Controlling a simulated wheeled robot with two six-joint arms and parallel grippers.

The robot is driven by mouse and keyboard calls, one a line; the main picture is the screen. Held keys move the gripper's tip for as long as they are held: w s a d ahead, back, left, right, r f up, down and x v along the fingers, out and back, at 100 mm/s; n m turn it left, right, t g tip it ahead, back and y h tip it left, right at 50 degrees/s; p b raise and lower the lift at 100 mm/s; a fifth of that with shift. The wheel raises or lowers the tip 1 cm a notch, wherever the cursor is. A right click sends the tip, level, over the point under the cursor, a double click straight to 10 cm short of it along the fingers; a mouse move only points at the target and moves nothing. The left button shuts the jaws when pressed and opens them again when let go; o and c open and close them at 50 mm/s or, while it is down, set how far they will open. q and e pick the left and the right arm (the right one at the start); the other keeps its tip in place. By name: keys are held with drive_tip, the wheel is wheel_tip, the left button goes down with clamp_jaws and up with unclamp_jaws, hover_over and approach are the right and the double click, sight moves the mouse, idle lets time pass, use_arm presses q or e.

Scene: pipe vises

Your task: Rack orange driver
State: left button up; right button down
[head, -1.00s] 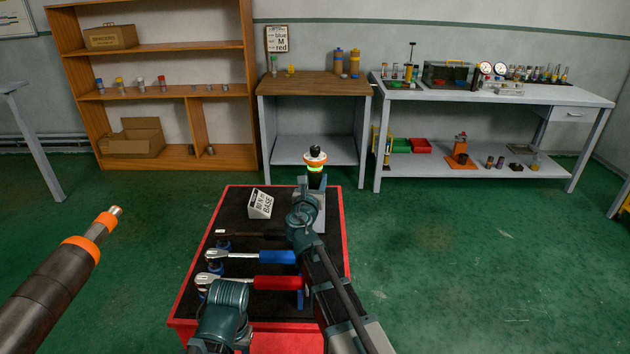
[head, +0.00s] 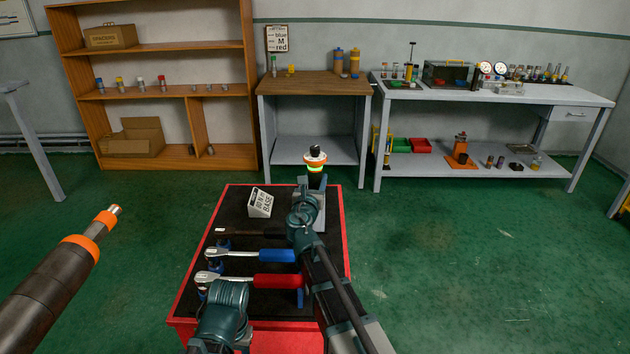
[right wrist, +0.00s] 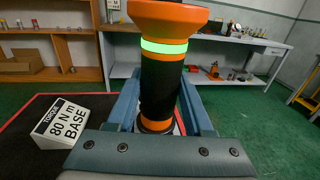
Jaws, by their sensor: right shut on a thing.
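My right gripper (head: 314,187) is at the far end of the red-rimmed cart. It is shut on an upright orange-and-black driver (head: 316,158) with a lit green ring. In the right wrist view the driver (right wrist: 163,80) stands between the two blue fingers, its wide orange collar above the green ring and an orange band low down. The cart's dark top (head: 238,195) holds a blue-handled wrench (head: 262,256), a red-handled wrench (head: 277,282) and a dark tool (head: 245,233) in a row. My left gripper is not in view.
A white sign reading 80 N m BASE (head: 260,203) stands on the cart, left of the gripper. A big dark cylinder with orange bands (head: 55,280) fills the lower left, close to the camera. Beyond are a wooden bench (head: 313,85) and a grey bench (head: 500,95). Green floor is clear on the right.

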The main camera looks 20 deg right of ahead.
drive_tip(key=shift+c, duration=1.1)
unclamp_jaws()
drive_tip(key=v, duration=1.4)
